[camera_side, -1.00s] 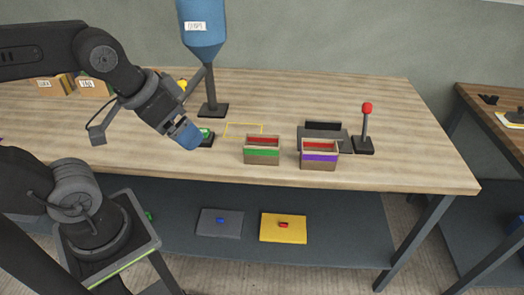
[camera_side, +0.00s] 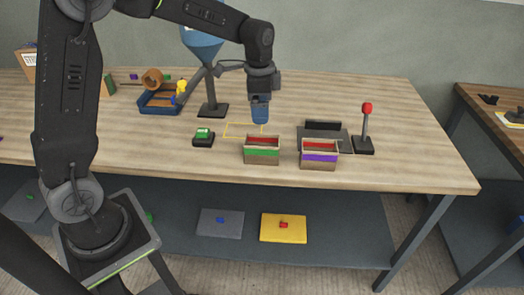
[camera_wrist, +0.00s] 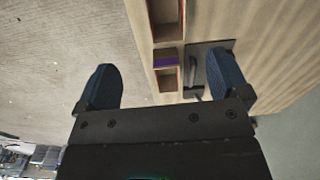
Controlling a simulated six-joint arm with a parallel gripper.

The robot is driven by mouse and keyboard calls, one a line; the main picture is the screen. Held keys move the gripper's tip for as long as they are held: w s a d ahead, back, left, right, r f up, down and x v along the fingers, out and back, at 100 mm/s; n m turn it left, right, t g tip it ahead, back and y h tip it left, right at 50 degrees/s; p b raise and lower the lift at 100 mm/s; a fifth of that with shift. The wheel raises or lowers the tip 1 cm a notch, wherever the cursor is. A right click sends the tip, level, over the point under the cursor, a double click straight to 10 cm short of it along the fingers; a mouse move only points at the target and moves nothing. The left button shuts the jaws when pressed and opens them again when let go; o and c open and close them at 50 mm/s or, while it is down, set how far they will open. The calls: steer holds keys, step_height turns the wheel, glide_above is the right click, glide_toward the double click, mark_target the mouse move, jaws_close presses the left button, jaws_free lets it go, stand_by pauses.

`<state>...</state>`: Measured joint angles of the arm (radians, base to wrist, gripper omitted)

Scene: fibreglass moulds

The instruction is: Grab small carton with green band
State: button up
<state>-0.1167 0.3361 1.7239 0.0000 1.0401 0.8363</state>
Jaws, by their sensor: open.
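The small carton with a green band (camera_side: 262,152) stands open-topped on the wooden table, with red showing inside its rim. My gripper (camera_side: 260,117) points down above the table, just behind and above this carton in the side view, apart from it. In the wrist view its two blue fingers (camera_wrist: 164,78) are spread wide with nothing between them in their grip. A purple-banded carton (camera_side: 319,155) stands right of the green-banded one; its purple band also shows in the wrist view (camera_wrist: 166,62). I cannot make out the green band in the wrist view.
A grey stand with a red-knobbed lever (camera_side: 366,125) is at the right. A green block on a black base (camera_side: 203,137) lies left of the cartons. A blue hopper on a post (camera_side: 211,90) stands behind. A blue tray (camera_side: 160,103) is further left. The front table strip is clear.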

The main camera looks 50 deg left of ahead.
mark_target(262, 149)
steer(key=shift+m, duration=0.4)
steer(key=f, duration=0.3)
steer(key=w+f, duration=0.1)
steer(key=f, duration=0.6)
steer(key=shift+w+a+f, duration=0.3)
steer(key=shift+a+f, duration=0.05)
steer(key=shift+s+a+f, duration=0.1)
steer(key=shift+s+f, duration=0.05)
steer(key=shift+f, duration=1.2)
steer(key=shift+s+f, duration=0.1)
steer(key=shift+f, duration=1.25)
steer(key=c, duration=1)
steer(key=shift+r, duration=0.1)
